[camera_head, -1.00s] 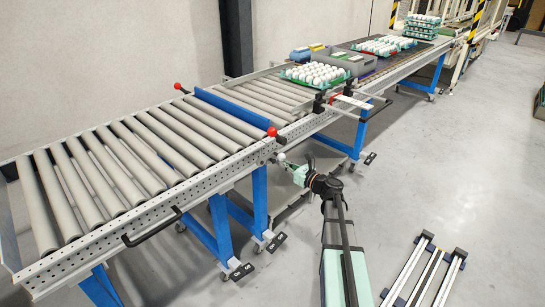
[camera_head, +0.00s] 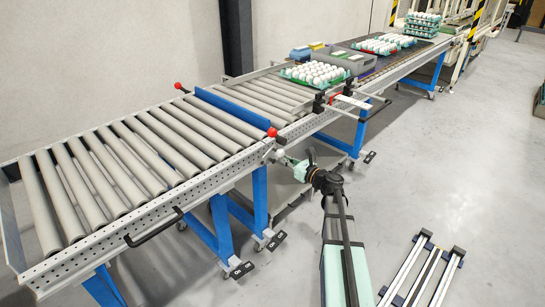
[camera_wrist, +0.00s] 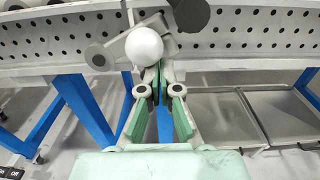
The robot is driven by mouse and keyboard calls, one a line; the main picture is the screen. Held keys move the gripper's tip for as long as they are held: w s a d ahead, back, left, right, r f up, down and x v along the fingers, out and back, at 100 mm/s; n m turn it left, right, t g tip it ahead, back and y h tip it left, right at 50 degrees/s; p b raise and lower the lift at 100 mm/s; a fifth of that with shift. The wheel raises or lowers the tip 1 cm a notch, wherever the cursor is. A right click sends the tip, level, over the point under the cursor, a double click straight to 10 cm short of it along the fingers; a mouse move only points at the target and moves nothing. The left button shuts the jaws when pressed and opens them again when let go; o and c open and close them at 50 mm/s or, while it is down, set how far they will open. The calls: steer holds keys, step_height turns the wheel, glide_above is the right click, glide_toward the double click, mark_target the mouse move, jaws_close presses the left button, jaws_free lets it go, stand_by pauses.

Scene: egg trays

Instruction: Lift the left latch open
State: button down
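The latch is a grey lever with a white ball knob (camera_wrist: 144,46) on the side rail of the roller conveyor (camera_head: 150,200). In the wrist view the knob lies just beyond and above my fingertips, a little left of them, and covers part of the tips. A grey round pivot end (camera_wrist: 100,56) shows to its left. My gripper (camera_wrist: 157,76) has its green-padded fingers drawn together; whether any latch part is between the tips is hidden. In the head view my gripper (camera_head: 272,154) is at the rail, below the red ball knob (camera_head: 272,132).
A blue bar (camera_head: 232,108) crosses the rollers, with another red knob (camera_head: 178,86) at its far end. A dark round end (camera_wrist: 190,14) is close above my fingers. Egg trays (camera_head: 316,82) stand farther along. Floor on the right is mostly clear.

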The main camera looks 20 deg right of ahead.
mark_target(282, 151)
steer(key=shift+r, duration=0.25)
steer(key=shift+s+a+r+p, duration=0.1)
steer(key=shift+a+r+p, duration=0.1)
steer(key=shift+r+p, duration=0.65)
steer(key=shift+r, duration=0.2)
steer(key=shift+s+a+r+p, duration=0.2)
steer(key=shift+a+r+p, duration=0.2)
steer(key=shift+r+p, duration=0.25)
steer(key=shift+a+r, duration=0.1)
steer(key=shift+r, duration=0.05)
stand_by(0.3)
steer(key=shift+s+a+r+p, duration=0.3)
steer(key=shift+a+r+p, duration=0.1)
steer(key=shift+a+r, duration=0.2)
steer(key=shift+r, duration=0.1)
